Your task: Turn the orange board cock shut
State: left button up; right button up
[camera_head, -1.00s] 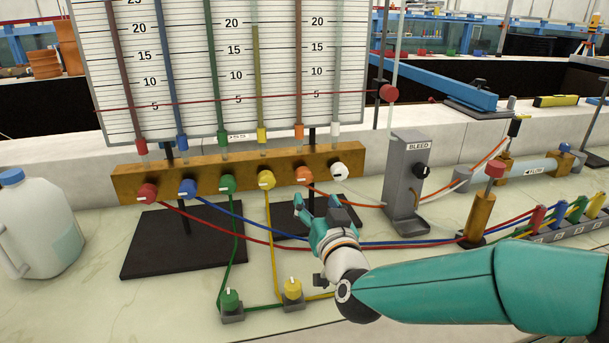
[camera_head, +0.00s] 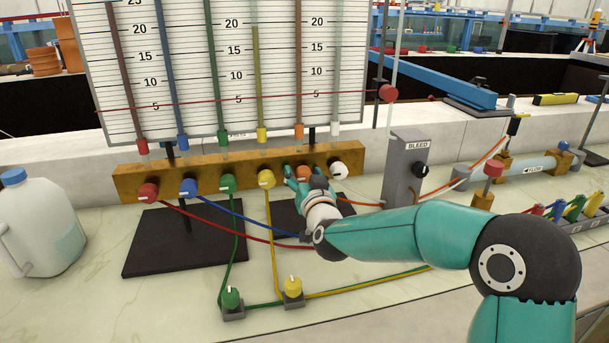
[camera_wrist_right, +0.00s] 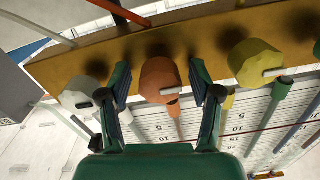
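The orange board cock (camera_head: 303,172) is on the brass bar under the scale board, between the yellow cock (camera_head: 266,179) and the white cock (camera_head: 340,171). My right gripper (camera_head: 304,179) is in front of it and partly covers it. In the right wrist view the orange cock (camera_wrist_right: 158,76) sits between the two open fingers of my right gripper (camera_wrist_right: 159,78). A gap shows on each side, so the fingers look apart from it. Its pale pointer mark lies nearly level in that view. My left gripper is not in view.
Red (camera_head: 148,193), blue (camera_head: 188,188) and green (camera_head: 228,183) cocks sit further left on the bar (camera_head: 128,183). A grey bleed stand (camera_head: 408,165) is to the right. Coloured tubes cross the bench below my arm. A white jug (camera_head: 45,225) stands far left.

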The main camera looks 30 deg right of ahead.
jog(key=c, duration=1.1)
jog(key=shift+d, duration=0.15)
jog(key=shift+f+m+b, duration=0.2)
jog(key=shift+m+b, duration=0.7)
jog(key=shift+b, duration=0.45)
jog(key=m+b, duration=0.4)
jog(key=shift+f+b, duration=0.1)
jog(key=shift+b, duration=0.2)
jog(key=shift+m+b, duration=0.8)
jog(key=shift+m, duration=0.3)
jog(key=m+b, duration=0.4)
jog(key=m, duration=0.1)
jog(key=shift+m+b, duration=1.15)
jog(key=shift+m, duration=1.35)
jog(key=shift+f, duration=0.1)
